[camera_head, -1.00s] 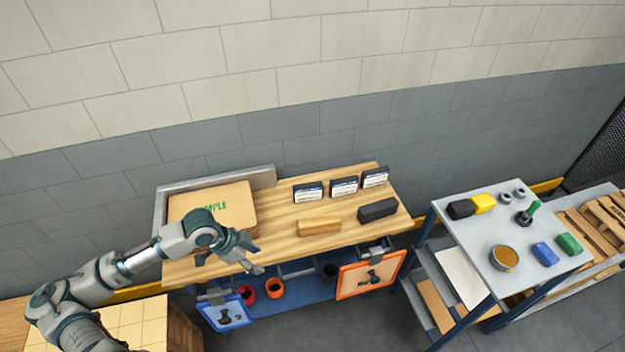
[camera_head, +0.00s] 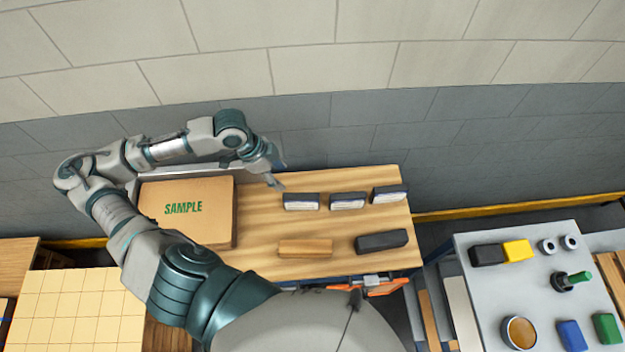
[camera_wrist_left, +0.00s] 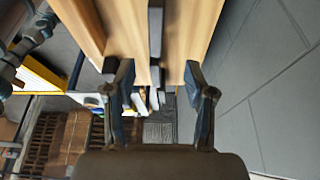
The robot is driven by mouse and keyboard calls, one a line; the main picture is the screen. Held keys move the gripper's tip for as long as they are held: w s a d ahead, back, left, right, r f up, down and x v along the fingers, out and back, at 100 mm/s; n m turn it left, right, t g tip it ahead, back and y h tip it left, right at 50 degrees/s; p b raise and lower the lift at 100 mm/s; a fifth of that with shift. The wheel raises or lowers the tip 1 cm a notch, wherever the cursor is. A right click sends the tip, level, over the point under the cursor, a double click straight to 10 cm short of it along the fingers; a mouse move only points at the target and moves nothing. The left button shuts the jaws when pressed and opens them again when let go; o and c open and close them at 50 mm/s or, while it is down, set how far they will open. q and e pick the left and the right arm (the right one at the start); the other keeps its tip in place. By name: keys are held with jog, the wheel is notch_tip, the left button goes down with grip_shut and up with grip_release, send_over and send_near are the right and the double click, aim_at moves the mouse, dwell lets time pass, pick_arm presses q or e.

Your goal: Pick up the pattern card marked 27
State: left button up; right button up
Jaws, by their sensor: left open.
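Three dark cards or blocks with white label faces stand in a row along the back of the wooden bench: a left one (camera_head: 301,202), a middle one (camera_head: 347,201) and a right one (camera_head: 389,194). Their markings are too small to read, so I cannot tell which is 27. My left gripper (camera_head: 275,178) is just behind and left of the left card, apart from it. In the left wrist view the left gripper (camera_wrist_left: 152,70) has its fingers spread. A dark bar shows between them there; I cannot tell what it is. My right gripper is not in view.
On the bench (camera_head: 265,225) lie a SAMPLE board (camera_head: 187,225), a wooden block (camera_head: 305,248) and a black block (camera_head: 381,241). A grey table (camera_head: 510,280) at right holds several small items. The wall is close behind the bench.

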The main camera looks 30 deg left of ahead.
aim_at(301, 195)
pick_arm(q)
jog(key=x, duration=1.2)
jog(key=shift+d+r, duration=0.1)
jog(key=shift+d, duration=0.3)
jog(key=f, duration=0.5)
jog(key=shift+w+d, duration=0.15)
jog(key=shift+d, duration=0.15)
jog(key=shift+f, duration=0.1)
jog(key=shift+d, duration=0.5)
jog(key=shift+a+f+p, duration=0.2)
jog(key=shift+a+p, duration=0.15)
jog(key=shift+p, duration=0.05)
jog(key=shift+d, duration=0.1)
jog(key=c, duration=0.3)
jog(key=shift+d, duration=0.1)
grip_shut()
